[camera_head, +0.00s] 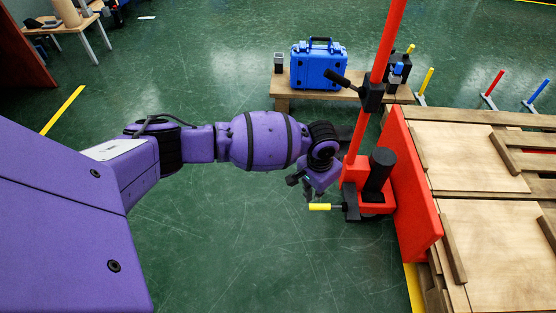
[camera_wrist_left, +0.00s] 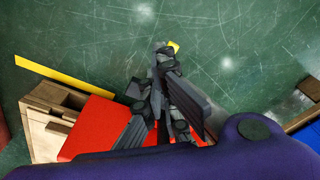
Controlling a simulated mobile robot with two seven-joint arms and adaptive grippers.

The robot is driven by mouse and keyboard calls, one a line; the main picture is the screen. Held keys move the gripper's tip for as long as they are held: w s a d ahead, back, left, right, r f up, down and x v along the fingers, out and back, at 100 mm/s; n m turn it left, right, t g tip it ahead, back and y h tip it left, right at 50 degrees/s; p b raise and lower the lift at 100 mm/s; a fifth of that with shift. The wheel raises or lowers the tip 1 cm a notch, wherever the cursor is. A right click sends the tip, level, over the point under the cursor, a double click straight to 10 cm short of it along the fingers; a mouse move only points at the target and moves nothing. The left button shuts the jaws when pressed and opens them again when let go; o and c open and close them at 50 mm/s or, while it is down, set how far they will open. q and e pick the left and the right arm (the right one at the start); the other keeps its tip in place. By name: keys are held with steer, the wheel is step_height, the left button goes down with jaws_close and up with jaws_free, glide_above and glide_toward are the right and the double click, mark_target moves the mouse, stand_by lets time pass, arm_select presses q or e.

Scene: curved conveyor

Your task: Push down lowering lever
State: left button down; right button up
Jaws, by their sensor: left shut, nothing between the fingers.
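The lever (camera_head: 320,207) has a yellow grip on a thin metal rod and sticks out leftward from a black block at the foot of the red post. My left gripper (camera_head: 306,190) is shut and empty, just above the lever's grip in the head view and partly hidden by my purple wrist. In the left wrist view the dark fingers (camera_wrist_left: 162,58) lie close together, and the yellow tip of the lever (camera_wrist_left: 175,46) shows just past them. Whether they touch cannot be told. My right gripper is out of view.
The red post (camera_head: 387,40) and red side plate (camera_head: 415,190) stand right of the gripper, beside wooden pallets (camera_head: 480,160). A blue case (camera_head: 318,68) sits on a low wooden bench (camera_head: 283,91) behind. The green floor left and in front of the lever is clear.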

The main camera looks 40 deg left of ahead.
arm_select(q)
steer(key=shift+s+r, duration=0.1)
steer(key=shift+r, duration=1.3)
